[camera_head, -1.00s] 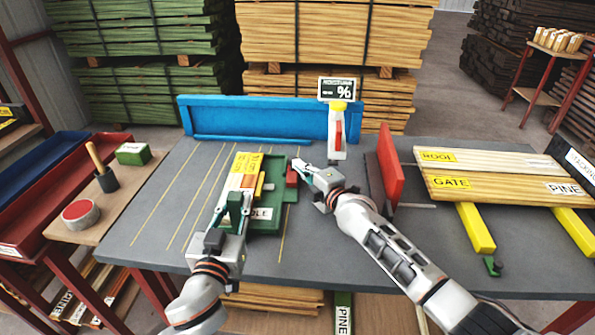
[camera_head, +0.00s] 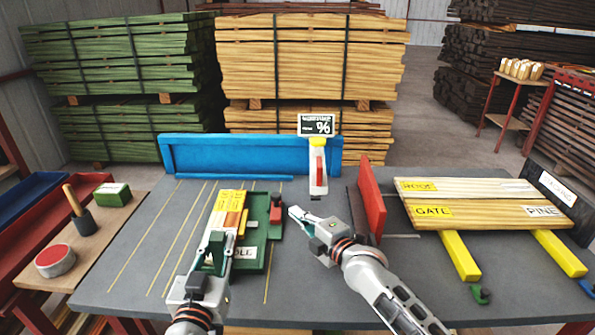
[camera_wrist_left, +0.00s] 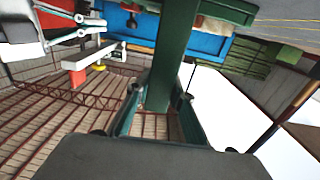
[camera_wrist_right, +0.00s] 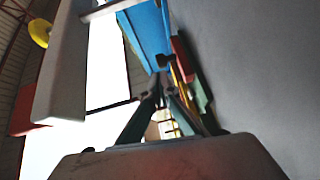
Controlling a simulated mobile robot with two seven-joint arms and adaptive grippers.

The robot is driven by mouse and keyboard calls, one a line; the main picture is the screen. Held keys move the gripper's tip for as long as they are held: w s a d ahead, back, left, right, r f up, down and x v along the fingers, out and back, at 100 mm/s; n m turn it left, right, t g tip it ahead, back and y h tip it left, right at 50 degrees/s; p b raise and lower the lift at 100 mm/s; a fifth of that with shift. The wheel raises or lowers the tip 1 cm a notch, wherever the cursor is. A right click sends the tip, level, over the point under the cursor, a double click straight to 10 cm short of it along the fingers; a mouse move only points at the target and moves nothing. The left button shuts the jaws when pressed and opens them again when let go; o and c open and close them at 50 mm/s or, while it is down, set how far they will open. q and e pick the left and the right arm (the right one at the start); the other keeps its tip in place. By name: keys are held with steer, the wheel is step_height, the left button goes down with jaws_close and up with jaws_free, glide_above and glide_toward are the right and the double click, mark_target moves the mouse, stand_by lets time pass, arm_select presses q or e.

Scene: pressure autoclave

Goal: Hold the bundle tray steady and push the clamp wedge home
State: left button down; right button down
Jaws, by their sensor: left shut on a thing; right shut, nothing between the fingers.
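The green bundle tray (camera_head: 262,232) lies on the grey table, holding a short bundle of yellow-labelled boards (camera_head: 230,205). My left gripper (camera_head: 217,240) is shut on a green upright part at the tray's near left. That green bar (camera_wrist_left: 165,60) passes between the fingers in the left wrist view. The red clamp wedge (camera_head: 276,214), with a dark knob on top, sits at the tray's right side on a green ledge. My right gripper (camera_head: 292,211) is shut and empty, its tips just right of the wedge with a small gap. It also shows in the right wrist view (camera_wrist_right: 157,95).
A blue fence (camera_head: 250,155) runs along the table's back. A price-sign post (camera_head: 318,175) stands behind the right gripper, and a red upright plate (camera_head: 371,200) stands close to the right arm. Pine boards (camera_head: 480,200) lie at right. The table left of the tray is clear.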

arm_select(q)
steer(key=c, duration=1.7)
jaws_free()
